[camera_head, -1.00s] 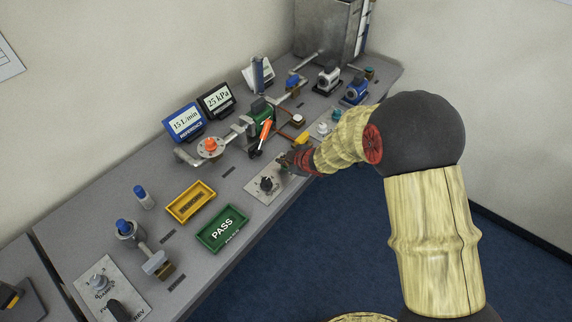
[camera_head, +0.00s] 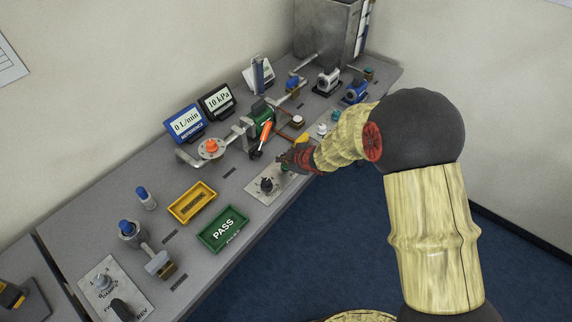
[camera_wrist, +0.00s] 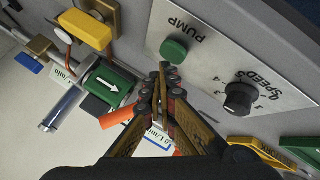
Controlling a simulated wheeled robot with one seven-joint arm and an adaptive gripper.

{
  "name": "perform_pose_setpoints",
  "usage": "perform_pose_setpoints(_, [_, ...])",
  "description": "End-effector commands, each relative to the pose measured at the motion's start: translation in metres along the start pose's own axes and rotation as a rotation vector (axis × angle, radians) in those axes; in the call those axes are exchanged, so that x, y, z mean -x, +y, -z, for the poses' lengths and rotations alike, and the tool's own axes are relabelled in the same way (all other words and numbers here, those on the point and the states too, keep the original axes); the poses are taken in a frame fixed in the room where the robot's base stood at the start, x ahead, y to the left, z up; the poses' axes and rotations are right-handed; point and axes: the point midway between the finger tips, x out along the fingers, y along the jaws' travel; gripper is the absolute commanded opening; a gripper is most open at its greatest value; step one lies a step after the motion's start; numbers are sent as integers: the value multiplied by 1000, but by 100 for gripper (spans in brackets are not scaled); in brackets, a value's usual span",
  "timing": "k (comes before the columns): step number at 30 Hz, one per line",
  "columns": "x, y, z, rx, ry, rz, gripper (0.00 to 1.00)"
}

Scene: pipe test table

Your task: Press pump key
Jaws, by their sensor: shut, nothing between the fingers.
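The green pump key (camera_wrist: 174,51) sits on a pale panel marked PUMP in the wrist view. My gripper (camera_wrist: 164,68) is shut and empty, with its fingertips close beside the key's lower edge in that picture. I cannot tell whether they touch it. In the head view my gripper (camera_head: 284,161) is over the far end of the panel (camera_head: 258,191). The key is mostly hidden there. The blue display (camera_head: 186,124) reads 0 L/min and the black display (camera_head: 217,101) reads 10 kPa.
A black SPEED knob (camera_wrist: 239,97) stands on the same panel. A green pump body (camera_wrist: 108,91) and an orange-handled valve (camera_head: 265,133) are close behind my gripper. A yellow tray (camera_head: 191,217) and a green PASS tray (camera_head: 204,237) lie to the left.

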Motion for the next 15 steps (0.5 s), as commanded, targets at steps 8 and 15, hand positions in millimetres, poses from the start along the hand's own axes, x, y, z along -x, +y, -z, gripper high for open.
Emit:
perform_pose_setpoints(8, [12, 9, 9, 0, 0, -1, 0])
perform_pose_setpoints(15, [28, 20, 20, 0, 0, 0, 0])
